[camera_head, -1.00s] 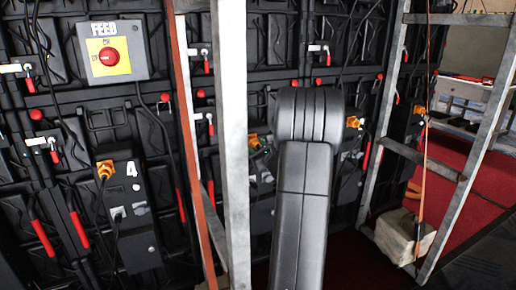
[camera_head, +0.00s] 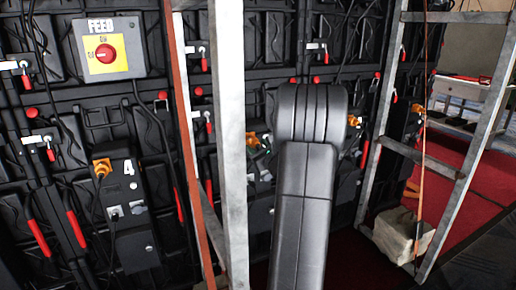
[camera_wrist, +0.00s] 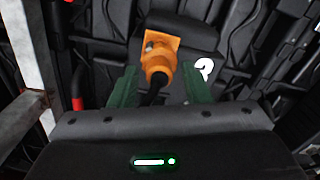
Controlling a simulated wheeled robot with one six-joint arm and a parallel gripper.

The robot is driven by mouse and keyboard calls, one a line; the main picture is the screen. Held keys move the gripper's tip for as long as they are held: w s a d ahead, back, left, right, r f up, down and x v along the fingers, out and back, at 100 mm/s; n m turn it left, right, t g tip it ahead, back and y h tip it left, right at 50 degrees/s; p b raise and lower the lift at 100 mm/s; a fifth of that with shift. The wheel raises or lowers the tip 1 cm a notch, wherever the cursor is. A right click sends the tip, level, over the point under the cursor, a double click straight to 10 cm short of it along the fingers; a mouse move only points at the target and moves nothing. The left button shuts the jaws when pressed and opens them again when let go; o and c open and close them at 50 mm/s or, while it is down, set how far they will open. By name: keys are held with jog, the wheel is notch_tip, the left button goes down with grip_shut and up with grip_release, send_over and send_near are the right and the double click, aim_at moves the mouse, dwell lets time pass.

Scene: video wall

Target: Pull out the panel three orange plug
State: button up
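The orange plug (camera_wrist: 160,55) sits in the dark panel beside a white numeral 3 (camera_wrist: 204,68), its black cable hanging toward my gripper. In the head view an orange plug (camera_head: 252,139), seemingly the same one, shows just left of my arm, behind the ladder. My gripper (camera_wrist: 160,86) is open. Its two green fingers stand apart on the left and right of the plug's lower end and cable. No finger clearly touches the plug. In the head view my arm hides most of the gripper and of panel three.
A metal ladder rail (camera_head: 232,150) stands close on the left of my arm. Another ladder (camera_head: 385,110) stands at right. Panel four (camera_head: 135,215) has its own orange plug (camera_head: 101,167), and another orange plug (camera_head: 352,120) shows right of my arm. A weight block (camera_head: 402,236) lies on the floor.

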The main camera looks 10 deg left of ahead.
jog(key=p+v, duration=0.1)
jog(key=v, duration=1.2)
jog(key=shift+s+d+p, duration=0.25)
jog(key=shift+s+p, duration=0.05)
jog(key=shift+s, duration=0.05)
jog(key=shift+w+a, duration=0.1)
jog(key=shift+w, duration=0.05)
jog(key=b+x, duration=0.1)
jog(key=x, duration=1.3)
jog(key=shift+b, duration=0.35)
jog(key=shift+w+a+r+p, duration=0.1)
jog(key=shift+w+a+p, duration=0.2)
jog(key=shift+w+p, duration=0.15)
jog(key=shift+s, duration=0.1)
